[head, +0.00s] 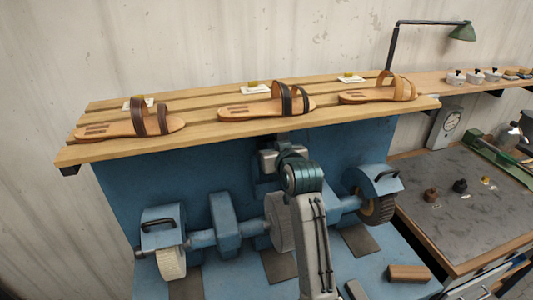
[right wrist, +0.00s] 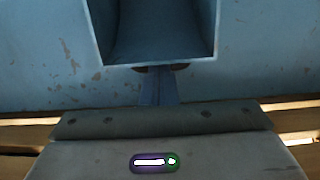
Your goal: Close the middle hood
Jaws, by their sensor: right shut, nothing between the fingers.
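The middle grinding wheel (head: 278,222) is a bare grey disc on the blue bench grinder, partly behind my right arm. The middle hood is mostly hidden behind my right wrist in the head view. In the right wrist view a blue hood (right wrist: 155,30) shows its open hollow side, so it seems raised. My right gripper (head: 270,158) is in front of the blue back panel, above the middle wheel. Its fingers (right wrist: 159,86) look shut and empty, close below the hood's rim in the wrist picture; I cannot tell whether they touch it. My left gripper is out of view.
The left hood (head: 162,222) and right hood (head: 373,180), with dark handles, sit over their wheels. A wooden shelf (head: 215,130) with three sandals overhangs the panel. A wooden block (head: 409,273) lies at the front right. A workbench (head: 455,205) stands at right.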

